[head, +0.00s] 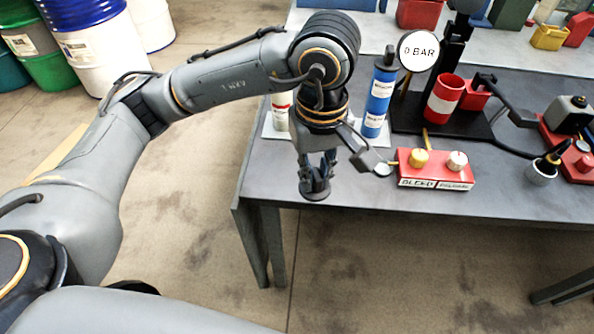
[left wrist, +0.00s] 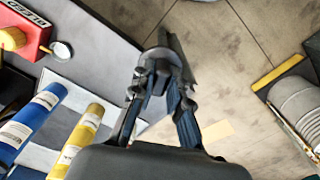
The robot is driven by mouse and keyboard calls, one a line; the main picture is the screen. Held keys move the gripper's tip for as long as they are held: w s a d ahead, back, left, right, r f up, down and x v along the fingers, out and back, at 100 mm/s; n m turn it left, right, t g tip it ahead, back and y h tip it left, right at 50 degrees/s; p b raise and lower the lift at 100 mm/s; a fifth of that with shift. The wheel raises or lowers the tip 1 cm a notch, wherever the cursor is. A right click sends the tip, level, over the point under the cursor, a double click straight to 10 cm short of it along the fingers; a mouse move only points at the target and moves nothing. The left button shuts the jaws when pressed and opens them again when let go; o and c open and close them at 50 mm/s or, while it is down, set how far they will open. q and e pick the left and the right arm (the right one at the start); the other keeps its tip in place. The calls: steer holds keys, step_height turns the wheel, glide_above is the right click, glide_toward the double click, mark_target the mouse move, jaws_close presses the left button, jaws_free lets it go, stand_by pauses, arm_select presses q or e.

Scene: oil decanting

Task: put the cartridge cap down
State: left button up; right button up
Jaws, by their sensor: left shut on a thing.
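My left gripper (head: 316,168) points down in the head view, at the front left edge of the grey table (head: 330,160). It is shut on a small dark piece, the cartridge cap (head: 315,190), which sits at its fingertips. In the left wrist view the dark cap (left wrist: 160,68) shows between the two fingers of the gripper (left wrist: 160,95). I cannot tell whether the cap touches the table. A blue cartridge (head: 378,100) stands upright behind the gripper, on a pale mat. My right gripper is out of view.
A red box (head: 435,180) marked BLEED, with two knobs, stands right of the gripper. A round gauge (head: 418,51) reads 0 BAR. A red cup (head: 445,98) stands on a black base. A yellow cartridge (left wrist: 80,140) shows in the left wrist view. Drums stand on the floor at left.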

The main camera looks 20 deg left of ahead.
arm_select(q)
steer(key=w+a+f+p, duration=0.1)
steer(key=w+f, duration=0.2)
steer(key=w, duration=0.1)
steer(key=w+a+f+p, duration=0.1)
steer(key=w+f, duration=0.1)
steer(key=w, duration=0.2)
steer(key=w+a+f+p, duration=0.1)
steer(key=w+a+f, duration=0.1)
steer(key=w+f, duration=0.1)
steer(key=shift+w+f, duration=0.3)
steer(key=shift+w, duration=0.1)
steer(key=shift+w+a+f+p, duration=0.15)
steer(key=shift+w+f+p, duration=0.2)
steer(key=shift+f, duration=0.1)
step_height(320, 180, down, 3)
steer(key=shift+f+p, duration=0.1)
steer(key=shift+p, duration=0.2)
steer(key=shift+f, duration=0.15)
steer(key=o, duration=0.7)
steer(key=shift+o, duration=0.2)
